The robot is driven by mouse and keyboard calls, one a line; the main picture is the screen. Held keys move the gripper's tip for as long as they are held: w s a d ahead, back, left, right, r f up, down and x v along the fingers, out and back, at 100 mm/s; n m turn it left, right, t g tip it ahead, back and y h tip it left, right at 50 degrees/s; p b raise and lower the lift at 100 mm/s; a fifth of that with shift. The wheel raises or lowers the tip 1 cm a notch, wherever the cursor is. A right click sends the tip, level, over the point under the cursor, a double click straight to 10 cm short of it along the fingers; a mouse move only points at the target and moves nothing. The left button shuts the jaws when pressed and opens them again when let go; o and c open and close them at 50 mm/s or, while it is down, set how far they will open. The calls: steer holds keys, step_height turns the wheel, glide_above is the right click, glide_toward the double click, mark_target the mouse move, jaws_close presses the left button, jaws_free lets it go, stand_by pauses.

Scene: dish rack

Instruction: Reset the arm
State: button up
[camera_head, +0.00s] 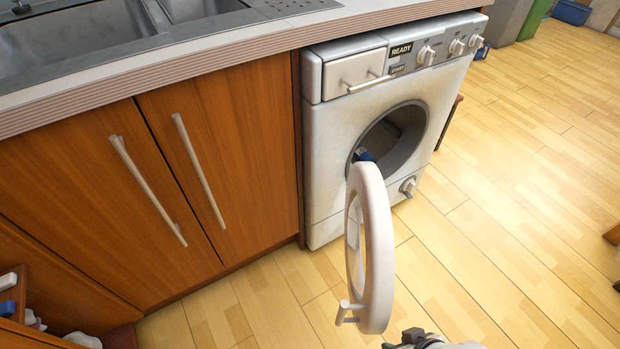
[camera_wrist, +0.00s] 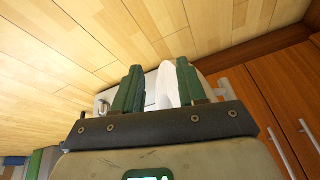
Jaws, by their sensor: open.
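My gripper (camera_wrist: 159,72) shows in the wrist view with its two green fingers spread apart, so it is open. A white part of the washing machine door shows beyond and between the fingers; I cannot tell whether they touch it. In the head view the round white door (camera_head: 377,250) stands swung wide open, its handle near the lower edge. The washing machine (camera_head: 335,130) has an open drum mouth, with something blue partly visible at its lower rim. A small part of my arm shows at the bottom edge, below the door.
Wooden cabinets (camera_head: 235,165) with long metal handles stand left of the machine, under a counter (camera_head: 205,55) with a metal sink. A small open shelf is at the lower left. Bins (camera_head: 535,18) stand at the far top right. The wooden floor (camera_head: 510,190) to the right is mostly clear.

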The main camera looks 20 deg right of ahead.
steer(key=s+d+r+g+h+p, duration=0.1)
steer(key=s+d+r+g+p, duration=0.1)
steer(key=r+p, duration=1.25)
steer(key=s+d+r+g+p, duration=0.1)
steer(key=s+d+r+p, duration=0.1)
steer(key=r+p, duration=1.2)
step_height(320, 180, down, 41)
steer(key=d+b, duration=0.1)
steer(key=b, duration=4.6)
steer(key=shift+d+b, duration=0.2)
steer(key=shift+b, duration=0.15)
steer(key=shift+s, duration=0.1)
